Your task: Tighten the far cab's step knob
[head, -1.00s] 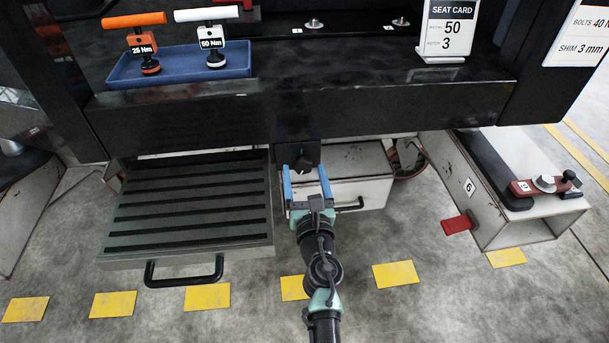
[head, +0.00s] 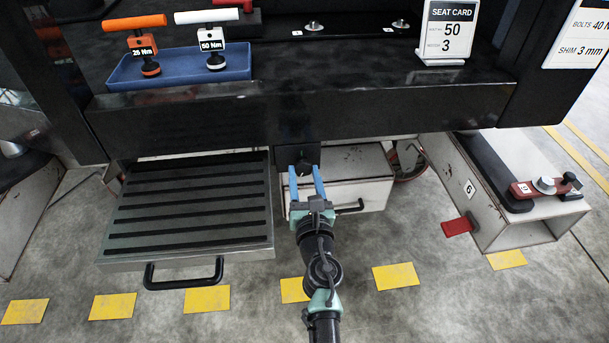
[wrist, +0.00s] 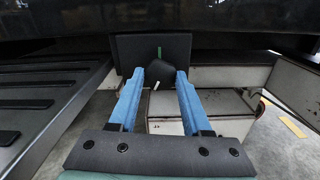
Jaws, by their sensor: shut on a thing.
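The black step knob (head: 304,168) sits on a dark square plate under the cab's front beam; in the wrist view the knob (wrist: 158,73) shows a white mark at its lower edge. A green mark (wrist: 159,52) is on the plate above it, so the two marks are not lined up. My gripper (head: 305,172) reaches up from below with its blue fingers on either side of the knob, shut on it. The step (head: 130,252), grey with black strips and a black handle, is to the left.
A white box (head: 350,195) with a handle stands just right of and behind my gripper. A red pedal-like tab (head: 457,227) and a white beam numbered 6 are farther right. The beam (head: 400,110) overhangs the knob. The floor in front is clear.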

